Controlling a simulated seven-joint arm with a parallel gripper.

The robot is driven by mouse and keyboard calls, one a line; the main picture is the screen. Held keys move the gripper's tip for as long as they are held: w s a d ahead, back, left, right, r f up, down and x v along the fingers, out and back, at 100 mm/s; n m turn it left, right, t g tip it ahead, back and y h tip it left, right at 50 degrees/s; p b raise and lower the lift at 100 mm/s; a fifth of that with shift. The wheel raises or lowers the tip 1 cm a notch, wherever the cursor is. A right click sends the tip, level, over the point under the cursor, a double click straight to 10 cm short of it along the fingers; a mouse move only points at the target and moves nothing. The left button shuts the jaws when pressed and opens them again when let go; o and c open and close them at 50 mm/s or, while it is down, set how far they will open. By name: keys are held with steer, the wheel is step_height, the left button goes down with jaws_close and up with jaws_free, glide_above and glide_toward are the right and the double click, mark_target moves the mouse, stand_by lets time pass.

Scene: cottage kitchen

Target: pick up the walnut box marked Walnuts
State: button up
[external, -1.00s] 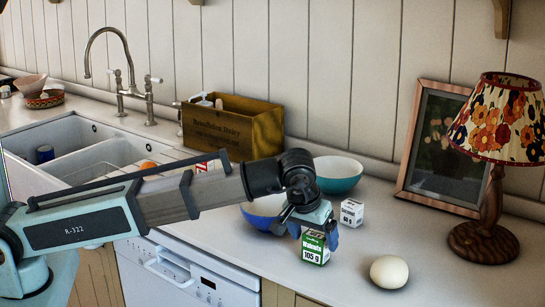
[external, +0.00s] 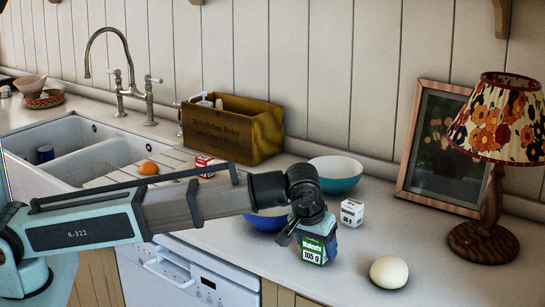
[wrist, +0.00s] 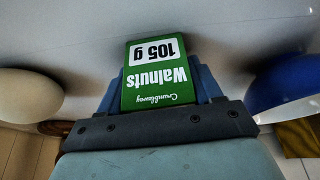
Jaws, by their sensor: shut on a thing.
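The green and white walnut box (external: 314,250) reads "Walnuts 105 g" and is near the front of the counter in the external view. My gripper (external: 318,240) reaches down over it, with its blue fingers shut on the box's sides. In the wrist view the box (wrist: 156,75) shows upside down between the two fingers (wrist: 160,88), its label in full view. I cannot tell whether its base touches the counter.
A cream egg-shaped object (external: 389,271) lies to the right. A small white box (external: 352,212) stands just behind. A blue bowl (external: 262,221) is close on the left, partly hidden by my arm, and a teal bowl (external: 336,172) is farther back. A lamp (external: 492,235) stands right.

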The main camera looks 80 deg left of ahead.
steer(key=c, duration=0.4)
steer(key=shift+r, duration=0.15)
